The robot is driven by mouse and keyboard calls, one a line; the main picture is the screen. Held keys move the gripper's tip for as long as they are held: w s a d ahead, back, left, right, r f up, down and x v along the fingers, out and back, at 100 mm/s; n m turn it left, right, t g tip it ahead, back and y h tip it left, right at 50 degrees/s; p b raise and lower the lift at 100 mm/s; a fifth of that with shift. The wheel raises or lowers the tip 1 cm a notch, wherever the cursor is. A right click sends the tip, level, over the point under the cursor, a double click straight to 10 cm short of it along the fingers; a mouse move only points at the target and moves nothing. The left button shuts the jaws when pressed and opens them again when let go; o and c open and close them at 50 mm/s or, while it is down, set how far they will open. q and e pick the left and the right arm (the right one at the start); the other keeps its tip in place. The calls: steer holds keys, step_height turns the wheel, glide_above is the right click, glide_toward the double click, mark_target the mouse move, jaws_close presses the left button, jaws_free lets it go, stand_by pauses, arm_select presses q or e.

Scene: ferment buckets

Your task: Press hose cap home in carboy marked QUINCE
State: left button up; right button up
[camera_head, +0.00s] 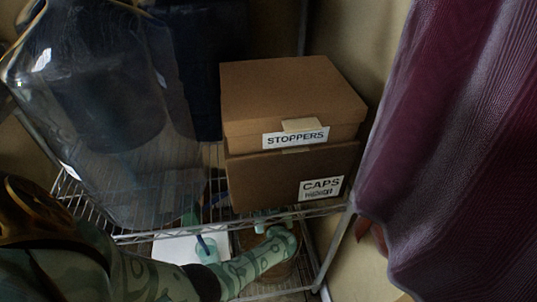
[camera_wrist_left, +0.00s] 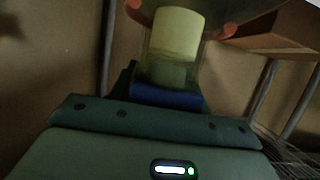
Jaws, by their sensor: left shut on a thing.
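A large clear glass carboy (camera_head: 120,110) stands on the wire shelf at the left in the head view. No QUINCE marking is readable on it. My left arm reaches in from the left, and its green wrist end (camera_head: 265,258) is low by the shelf's front rail, below the boxes. In the left wrist view, my left gripper (camera_wrist_left: 178,50) is shut on a pale yellow-green cylindrical piece (camera_wrist_left: 176,30). Orange parts (camera_wrist_left: 222,32) show on both sides of it. I cannot tell whether these are the hose cap. My right gripper is in neither view.
A cardboard STOPPERS box (camera_head: 290,95) sits on a CAPS box (camera_head: 265,180), right of the carboy. A maroon curtain (camera_head: 450,130) hangs at the right. Below the shelf's front rail (camera_head: 180,230) lie a white sheet (camera_head: 172,250) and a teal item (camera_head: 206,250).

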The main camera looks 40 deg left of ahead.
arm_select(q)
steer(key=shift+s+d+f, duration=0.1)
stand_by(0.5)
steer(key=o, duration=1.1)
